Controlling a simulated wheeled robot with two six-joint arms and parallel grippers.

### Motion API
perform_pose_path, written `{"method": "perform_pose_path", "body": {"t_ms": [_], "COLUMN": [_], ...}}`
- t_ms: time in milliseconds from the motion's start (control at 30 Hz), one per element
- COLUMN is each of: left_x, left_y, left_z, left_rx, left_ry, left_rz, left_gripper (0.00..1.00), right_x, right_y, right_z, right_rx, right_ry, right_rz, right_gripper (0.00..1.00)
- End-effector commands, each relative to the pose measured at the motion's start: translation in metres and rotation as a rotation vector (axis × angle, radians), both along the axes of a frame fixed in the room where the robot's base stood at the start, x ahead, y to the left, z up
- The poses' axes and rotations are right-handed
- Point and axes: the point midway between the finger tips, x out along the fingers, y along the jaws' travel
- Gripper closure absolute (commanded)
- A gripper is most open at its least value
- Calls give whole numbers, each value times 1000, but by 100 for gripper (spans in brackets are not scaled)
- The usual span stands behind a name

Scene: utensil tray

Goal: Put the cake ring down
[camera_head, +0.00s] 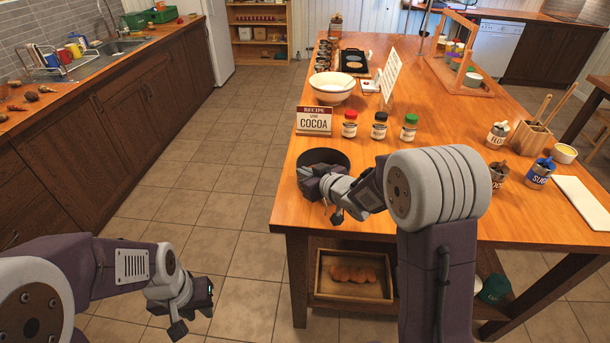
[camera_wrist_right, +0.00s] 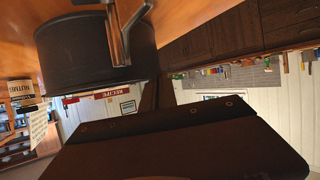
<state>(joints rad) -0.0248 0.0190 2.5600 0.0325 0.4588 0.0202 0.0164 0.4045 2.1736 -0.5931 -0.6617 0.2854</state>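The cake ring (camera_head: 325,157) is a dark, round, open band at the near left corner of the wooden table (camera_head: 400,218). My right gripper (camera_head: 326,190) is at its near side and hides part of its wall. In the right wrist view the ring (camera_wrist_right: 80,55) fills the upper left, and the fingers (camera_wrist_right: 122,38) appear shut on its wall. Whether the ring touches the table or hangs just above it, I cannot tell. My left gripper (camera_head: 194,318) is over the floor, left of the table, empty with its fingers apart.
Behind the ring stand a recipe sign (camera_head: 314,121), a white bowl (camera_head: 332,87) and spice jars (camera_head: 349,124). Table surface just right of the ring is partly hidden by my right arm.

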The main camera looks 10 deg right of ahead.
Motion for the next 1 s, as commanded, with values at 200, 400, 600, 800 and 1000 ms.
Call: {"method": "perform_pose_path", "body": {"t_ms": [200, 400, 600, 800, 1000], "left_x": [0, 0, 0, 0, 0], "left_y": [0, 0, 0, 0, 0], "left_z": [-3, -2, -2, 2, 8], "left_rx": [0, 0, 0, 0, 0], "left_ry": [0, 0, 0, 0, 0], "left_rz": [0, 0, 0, 0, 0], "left_gripper": [75, 75, 75, 75, 75], "right_x": [0, 0, 0, -14, -53], "right_y": [0, 0, 0, -7, -22], "right_z": [-3, -2, -2, 9, 28], "right_rx": [0, 0, 0, 0, -1], "right_ry": [-1, 0, 0, -1, -3], "right_rz": [0, 0, 0, -3, -4], "right_gripper": [100, 76, 76, 76, 76]}}
